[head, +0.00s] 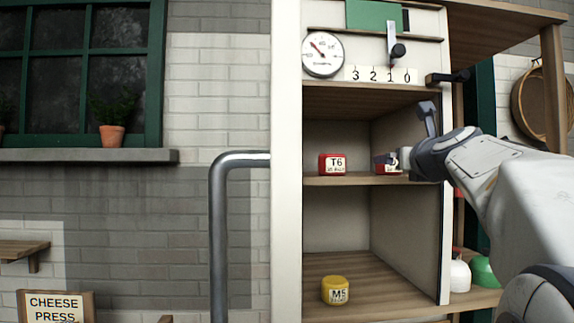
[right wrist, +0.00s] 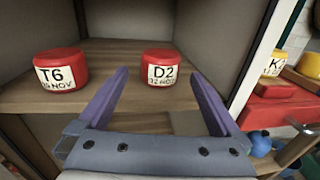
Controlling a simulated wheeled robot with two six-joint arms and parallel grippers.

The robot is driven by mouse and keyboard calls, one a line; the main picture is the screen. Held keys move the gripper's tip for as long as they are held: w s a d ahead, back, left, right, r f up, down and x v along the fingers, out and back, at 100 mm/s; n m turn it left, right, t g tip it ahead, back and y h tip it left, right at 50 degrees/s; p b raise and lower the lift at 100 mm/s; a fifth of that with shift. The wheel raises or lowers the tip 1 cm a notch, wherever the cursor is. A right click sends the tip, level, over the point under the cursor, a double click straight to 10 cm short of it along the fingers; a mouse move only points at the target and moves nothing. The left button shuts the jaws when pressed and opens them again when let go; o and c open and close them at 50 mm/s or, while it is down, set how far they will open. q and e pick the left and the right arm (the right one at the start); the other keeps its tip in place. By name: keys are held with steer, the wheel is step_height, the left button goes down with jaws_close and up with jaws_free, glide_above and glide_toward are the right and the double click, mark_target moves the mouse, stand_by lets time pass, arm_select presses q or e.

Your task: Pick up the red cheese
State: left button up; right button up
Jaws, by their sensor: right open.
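Two red cheeses stand on the upper shelf (head: 352,181). The one labelled T6 (head: 326,164) is on the left and also shows in the right wrist view (right wrist: 62,81). The one labelled D2 (right wrist: 160,55) is on the right; in the head view (head: 385,170) my gripper partly hides it. My right gripper (head: 406,136) is open and empty in front of D2. In the right wrist view its two fingers (right wrist: 158,76) point at the shelf, and D2 appears between and beyond their tips. My left gripper is not in view.
A yellow cheese labelled M5 (head: 335,291) stands on the lower shelf. The shelf's right side wall (right wrist: 243,60) is close to my right gripper. Beyond it are a yellow cheese labelled K (right wrist: 275,62) and red and blue items. A steel pipe (head: 218,240) stands left.

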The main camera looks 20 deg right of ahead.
steer(key=x, duration=0.3)
steer(key=shift+d+p, duration=0.1)
steer(key=shift+p, duration=0.2)
steer(key=x, duration=0.1)
steer(key=p+x, duration=0.2)
steer(key=x, duration=0.1)
steer(key=shift+w+r, duration=0.1)
steer(key=shift+r, duration=0.25)
steer(key=shift+w+d, duration=0.1)
steer(key=shift+w, duration=0.3)
steer(key=c, duration=1.4)
